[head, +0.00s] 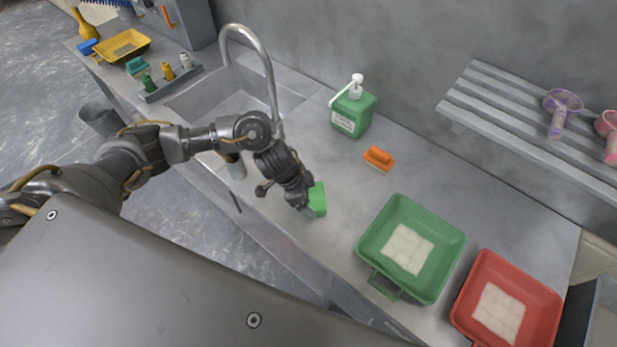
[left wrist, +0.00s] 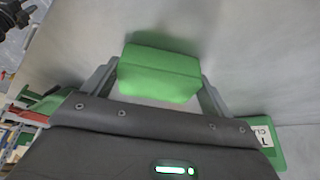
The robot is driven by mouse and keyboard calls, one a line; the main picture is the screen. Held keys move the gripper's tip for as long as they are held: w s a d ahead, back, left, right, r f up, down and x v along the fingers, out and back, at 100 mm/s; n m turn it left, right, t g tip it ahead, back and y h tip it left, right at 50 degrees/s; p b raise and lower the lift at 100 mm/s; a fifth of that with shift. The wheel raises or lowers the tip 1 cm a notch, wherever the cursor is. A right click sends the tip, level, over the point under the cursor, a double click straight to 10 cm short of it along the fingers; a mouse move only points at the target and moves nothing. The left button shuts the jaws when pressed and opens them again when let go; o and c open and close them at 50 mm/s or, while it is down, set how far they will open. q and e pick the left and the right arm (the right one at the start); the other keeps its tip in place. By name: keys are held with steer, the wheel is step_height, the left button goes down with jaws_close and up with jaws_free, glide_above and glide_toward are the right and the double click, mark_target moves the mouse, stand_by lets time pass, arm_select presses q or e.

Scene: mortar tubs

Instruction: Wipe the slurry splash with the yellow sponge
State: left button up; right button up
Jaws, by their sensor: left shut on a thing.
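My left gripper (head: 308,203) is shut on a green sponge (head: 317,198), low over the grey counter near its front edge. In the left wrist view the green sponge (left wrist: 160,72) sits between the two fingers of the left gripper (left wrist: 158,82). I cannot tell whether the sponge touches the counter. I see no yellow sponge; the held one is green. No slurry splash can be made out on the counter (head: 335,240). My right gripper is not in view.
A green tub (head: 449,262) and a red tub (head: 549,310) stand to the right. An orange brush (head: 378,158) and a green pump bottle (head: 352,112) are behind. A sink with a tall faucet (head: 262,50) is to the left. The counter between the sponge and the brush is clear.

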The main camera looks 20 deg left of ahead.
arm_select(q)
steer(key=r+p, duration=0.2)
steer(key=r, duration=0.1)
steer(key=shift+s+d, duration=0.1)
steer(key=shift+d, duration=0.1)
steer(key=shift+a+r+p, duration=0.1)
steer(key=shift+r+p, duration=0.5)
steer(key=shift+p, duration=0.35)
step_height(320, 180, up, 2)
steer(key=shift+p, duration=1.1)
steer(key=shift+r+p, duration=0.3)
steer(key=shift+r, duration=0.65)
